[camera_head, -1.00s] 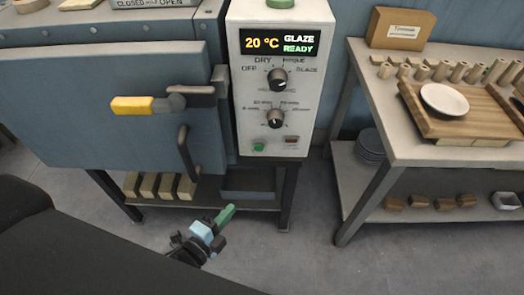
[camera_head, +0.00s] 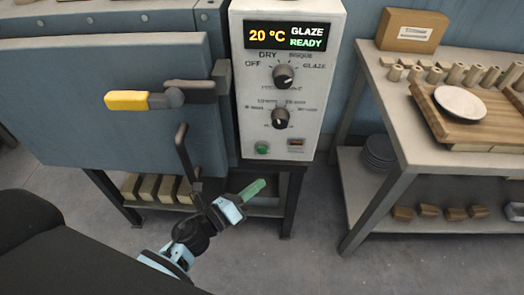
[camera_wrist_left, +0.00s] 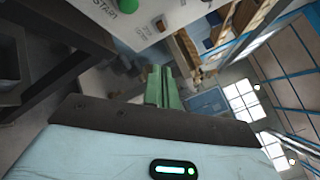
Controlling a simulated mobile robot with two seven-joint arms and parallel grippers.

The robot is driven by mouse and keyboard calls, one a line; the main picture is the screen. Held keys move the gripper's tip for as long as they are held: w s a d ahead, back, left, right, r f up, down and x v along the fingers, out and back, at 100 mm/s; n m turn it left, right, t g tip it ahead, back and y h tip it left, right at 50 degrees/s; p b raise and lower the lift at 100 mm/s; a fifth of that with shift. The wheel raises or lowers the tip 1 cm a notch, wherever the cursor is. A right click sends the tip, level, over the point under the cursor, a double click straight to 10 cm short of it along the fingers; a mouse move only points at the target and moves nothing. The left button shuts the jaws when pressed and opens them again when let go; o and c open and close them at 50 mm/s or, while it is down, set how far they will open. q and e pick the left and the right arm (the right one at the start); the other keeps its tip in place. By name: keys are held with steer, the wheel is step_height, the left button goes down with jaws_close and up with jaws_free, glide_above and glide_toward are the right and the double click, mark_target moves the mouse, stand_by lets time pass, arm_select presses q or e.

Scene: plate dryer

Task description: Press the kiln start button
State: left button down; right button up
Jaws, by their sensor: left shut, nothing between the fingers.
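The kiln control panel (camera_head: 310,70) is white, with a lit display (camera_head: 287,37) reading 20 °C, GLAZE, READY. The green start button (camera_head: 262,148) sits at its lower left, beside a small dark switch (camera_head: 296,146). In the left wrist view the green button (camera_wrist_left: 127,5) shows at the top edge beside the word START. My left gripper (camera_head: 254,188) has green fingers and is shut and empty. It is below the button, apart from it in the picture, pointing up and right. Its fingers also show in the left wrist view (camera_wrist_left: 162,88). My right gripper is not seen.
The blue kiln door (camera_head: 110,110) with its yellow handle (camera_head: 127,101) is left of the panel. A dark bar handle (camera_head: 183,150) hangs close to my left wrist. A table (camera_head: 400,130) with a plate (camera_head: 460,101) stands right. Open floor lies between the stands.

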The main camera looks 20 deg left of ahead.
mark_target(262, 149)
arm_select(q)
steer(key=w+a+b, duration=0.1)
steer(key=w+a, duration=0.1)
steer(key=w, duration=0.5)
steer(key=shift+w, duration=0.2)
steer(key=shift+a, duration=0.1)
stand_by(0.9)
stand_by(0.9)
steer(key=shift+w, duration=0.15)
steer(key=shift+w+a, duration=0.15)
steer(key=shift+w, duration=0.1)
